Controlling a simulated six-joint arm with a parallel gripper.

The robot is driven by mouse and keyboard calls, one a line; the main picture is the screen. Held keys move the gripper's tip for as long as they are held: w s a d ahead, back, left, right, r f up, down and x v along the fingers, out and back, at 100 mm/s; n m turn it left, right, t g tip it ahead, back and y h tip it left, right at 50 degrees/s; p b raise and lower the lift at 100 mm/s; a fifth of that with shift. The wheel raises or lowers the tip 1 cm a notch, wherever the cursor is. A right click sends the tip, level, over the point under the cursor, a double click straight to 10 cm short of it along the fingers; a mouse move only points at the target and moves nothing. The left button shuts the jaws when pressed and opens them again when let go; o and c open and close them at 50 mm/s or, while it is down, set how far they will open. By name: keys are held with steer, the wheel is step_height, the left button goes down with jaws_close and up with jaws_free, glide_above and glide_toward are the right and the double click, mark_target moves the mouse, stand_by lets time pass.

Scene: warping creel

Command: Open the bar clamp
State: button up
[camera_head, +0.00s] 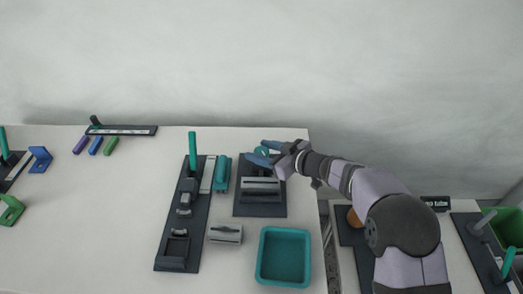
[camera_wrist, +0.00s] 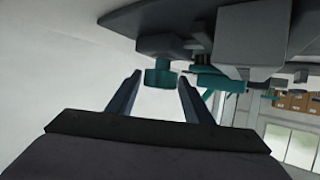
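A dark base plate (camera_head: 260,210) near the table's right edge bears a grey bar (camera_head: 261,186) and, at its back, a teal knob (camera_head: 261,152); this looks like the bar clamp. My gripper (camera_head: 262,153) is at the knob, coming from the right. In the wrist view my gripper (camera_wrist: 158,92) has its two dark fingers apart, with the teal knob (camera_wrist: 160,77) ahead in the gap between the tips. No contact with the knob is visible. The grey bar is partly hidden in the wrist view, so I cannot judge its seating.
Left of the clamp stand a teal block (camera_head: 222,173) and a long dark fixture (camera_head: 178,232) with a tall teal post (camera_head: 192,150). In front are a grey block (camera_head: 225,233) and an empty teal tray (camera_head: 284,258). The table's middle left is clear.

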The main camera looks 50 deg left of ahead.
steer(key=c, duration=0.7)
steer(key=shift+o, duration=0.2)
steer(key=g+p, duration=0.1)
steer(key=p, duration=0.1)
steer(key=shift+r+n+p, duration=0.4)
steer(key=shift+w+n+g+p, duration=0.1)
steer(key=shift+n+g+p, duration=0.2)
steer(key=shift+p, duration=0.1)
steer(key=shift+a+f+n+g+h, duration=0.1)
steer(key=shift+f+n+g+h, duration=0.2)
steer(key=shift+n+g, duration=0.55)
steer(key=shift+n+g+b, duration=0.45)
steer(key=shift+g+b, duration=0.2)
steer(key=shift+b, duration=0.25)
steer(key=shift+n+g+h+b, duration=0.3)
steer(key=shift+h+b, duration=0.1)
steer(key=o, duration=1)
